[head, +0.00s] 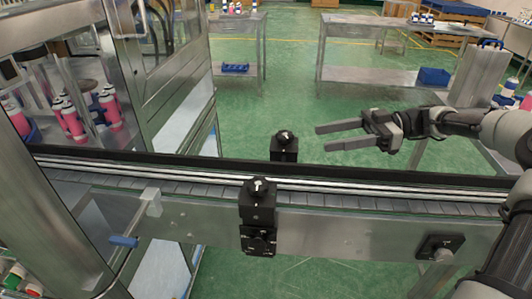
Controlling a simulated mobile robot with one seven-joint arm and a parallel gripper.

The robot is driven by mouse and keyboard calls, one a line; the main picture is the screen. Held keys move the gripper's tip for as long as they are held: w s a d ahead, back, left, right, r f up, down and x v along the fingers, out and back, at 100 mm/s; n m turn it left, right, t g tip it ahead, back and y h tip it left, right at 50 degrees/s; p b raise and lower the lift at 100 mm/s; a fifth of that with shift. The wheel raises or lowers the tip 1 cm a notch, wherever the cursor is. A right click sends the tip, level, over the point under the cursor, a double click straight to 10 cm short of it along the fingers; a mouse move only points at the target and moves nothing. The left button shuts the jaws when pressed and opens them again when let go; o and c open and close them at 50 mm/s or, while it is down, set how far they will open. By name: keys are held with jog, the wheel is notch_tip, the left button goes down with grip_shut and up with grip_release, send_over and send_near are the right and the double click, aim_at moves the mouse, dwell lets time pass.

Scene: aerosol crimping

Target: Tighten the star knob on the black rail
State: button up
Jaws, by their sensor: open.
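The black rail (400,178) runs along the far side of the conveyor. A black block with a dark round-topped knob (285,137) stands at its far side, mid-picture. A second black block with a knob marked in white (257,188) stands on the near side. A dark knob on a square plate (440,246) is on the conveyor's front at lower right. I cannot tell which is the star knob. My gripper (323,138) is open, fingers pointing left, apart from and just right of the far knob. Nothing shows between its fingers.
The conveyor (370,193) crosses the picture, with a slatted belt and metal rails. A metal-framed machine (165,75) holding pink bottles (72,120) stands at left. Steel tables (390,25) stand behind. Green floor (290,85) is open between them and the conveyor.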

aim_at(285, 139)
jog(key=s+a+y+b, duration=0.1)
jog(key=a+b, duration=0.1)
jog(key=a, duration=1.3)
jog(key=shift+s+a+r+y, duration=0.15)
jog(key=shift+s+a+y, duration=0.05)
jog(key=shift+s+y, duration=0.15)
jog(key=c, duration=1)
jog(key=m+t+b, duration=0.1)
jog(key=t, duration=0.1)
jog(key=w+m+t+b, duration=0.1)
jog(key=m+t, duration=0.1)
jog(key=t, duration=0.1)
jog(key=shift+c, duration=0.2)
